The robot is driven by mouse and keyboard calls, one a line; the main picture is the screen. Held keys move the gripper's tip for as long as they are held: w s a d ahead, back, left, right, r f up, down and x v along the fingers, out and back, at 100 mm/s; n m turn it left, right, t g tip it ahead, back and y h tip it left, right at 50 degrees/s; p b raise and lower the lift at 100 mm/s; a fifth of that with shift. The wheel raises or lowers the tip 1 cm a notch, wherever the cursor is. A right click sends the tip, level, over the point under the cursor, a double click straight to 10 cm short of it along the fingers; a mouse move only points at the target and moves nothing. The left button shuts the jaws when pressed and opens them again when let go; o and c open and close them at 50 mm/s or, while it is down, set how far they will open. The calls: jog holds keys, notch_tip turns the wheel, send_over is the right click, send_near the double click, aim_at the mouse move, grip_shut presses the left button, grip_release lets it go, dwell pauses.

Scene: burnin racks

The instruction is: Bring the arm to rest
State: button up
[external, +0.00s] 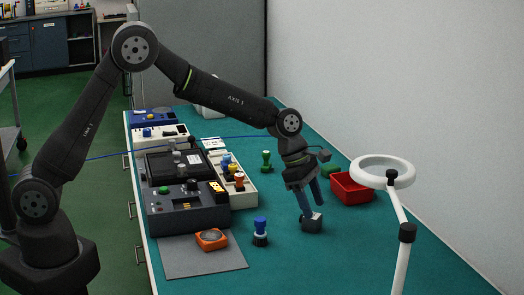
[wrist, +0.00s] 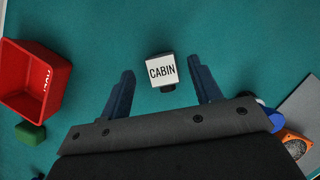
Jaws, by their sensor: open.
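My gripper (external: 309,201) hangs from the bent arm over the right part of the green table (external: 365,255). In the wrist view, its two blue fingers (wrist: 160,91) are spread apart with nothing held between them. A small dark block with a white top marked CABIN (wrist: 161,70) lies on the table just ahead of the gap between the fingers. In the external view, this block (external: 312,224) appears right at the fingertips; whether they touch it I cannot tell.
A red bin (external: 350,188) and a white ring lamp on a stand (external: 383,172) are to the right. A blue-topped stamp (external: 260,232) stands left of the block. An orange device (external: 212,239) lies on a grey mat (external: 195,262). Equipment boxes (external: 188,210) line the table's left side.

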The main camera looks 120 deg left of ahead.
notch_tip(320, 180, down, 3)
jog(key=shift+r, duration=0.1)
jog(key=shift+s+r, duration=0.25)
jog(key=v, duration=1)
jog(key=x, duration=1.1)
jog(key=shift+w, duration=0.15)
notch_tip(320, 180, up, 3)
jog(key=shift+r, duration=0.2)
jog(key=w+d+r, duration=0.1)
jog(key=d+r, duration=0.6)
jog(key=d, duration=0.5)
jog(key=s+a+n+y, duration=0.1)
jog(key=s+a+n, duration=0.1)
jog(key=s+a, duration=0.45)
jog(key=s+a+n, duration=0.1)
jog(key=s+a, duration=0.2)
jog(key=a, duration=0.6)
jog(key=s+a+f, duration=0.1)
jog(key=a+f, duration=0.1)
jog(key=a, duration=0.1)
jog(key=s+a+f, duration=0.2)
jog(key=a+f, duration=0.1)
jog(key=a, duration=0.1)
jog(key=s+a+f, duration=0.1)
jog(key=a+f, duration=0.2)
jog(key=shift+s+a+f, duration=0.2)
jog(key=shift+s+a, duration=0.15)
jog(key=shift+a, duration=0.05)
jog(key=shift+f, duration=0.3)
jog(key=shift+o, duration=0.2)
